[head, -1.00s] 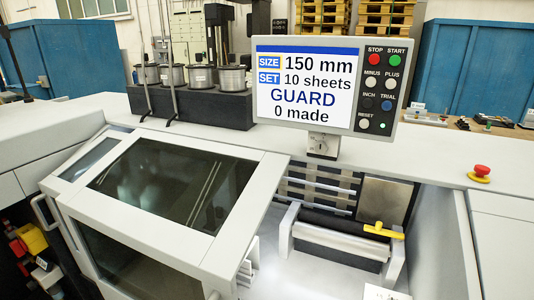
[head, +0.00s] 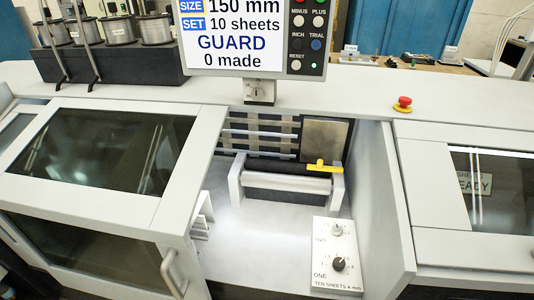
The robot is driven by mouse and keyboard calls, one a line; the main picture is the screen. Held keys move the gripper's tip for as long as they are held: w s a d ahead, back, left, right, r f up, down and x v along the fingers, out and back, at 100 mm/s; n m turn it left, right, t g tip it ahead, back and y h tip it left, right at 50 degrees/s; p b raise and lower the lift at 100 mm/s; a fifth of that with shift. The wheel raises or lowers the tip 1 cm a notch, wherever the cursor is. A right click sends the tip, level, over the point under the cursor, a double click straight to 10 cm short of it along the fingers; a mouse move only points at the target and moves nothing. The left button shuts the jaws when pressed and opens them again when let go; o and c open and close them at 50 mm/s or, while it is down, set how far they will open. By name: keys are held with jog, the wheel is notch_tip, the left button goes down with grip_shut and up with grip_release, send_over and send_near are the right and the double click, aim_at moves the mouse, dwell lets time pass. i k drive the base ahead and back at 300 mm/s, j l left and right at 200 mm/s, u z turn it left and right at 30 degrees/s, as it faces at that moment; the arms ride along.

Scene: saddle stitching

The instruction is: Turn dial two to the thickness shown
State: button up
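A white dial panel (head: 324,262) stands in the open bay of the machine, at the lower middle right. It has a light knob (head: 337,229) at the top, beside small lettering that seems to read TWO. Below it is a black knob (head: 339,264) with a printed scale, with ONE lettered at its lower left. The bottom line seems to read TEN SHEETS and a figure in mm, too small to read surely. The screen (head: 237,40) shows size 150 mm, set 10 sheets, GUARD and 0 made. My gripper is not in view.
A roller unit with a yellow handle (head: 323,167) sits behind the panel. A glazed guard (head: 95,148) is on the left and another (head: 497,190) on the right. A red stop button (head: 403,104) is on the ledge. The bay floor (head: 265,235) left of the panel is clear.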

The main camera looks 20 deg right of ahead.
aim_at(336, 229)
jog(key=i+j+z, duration=0.3)
jog(key=j, duration=0.25)
jog(key=j+z, duration=0.15)
jog(key=j, duration=0.15)
jog(key=i+j+z, duration=0.15)
jog(key=i, duration=0.2)
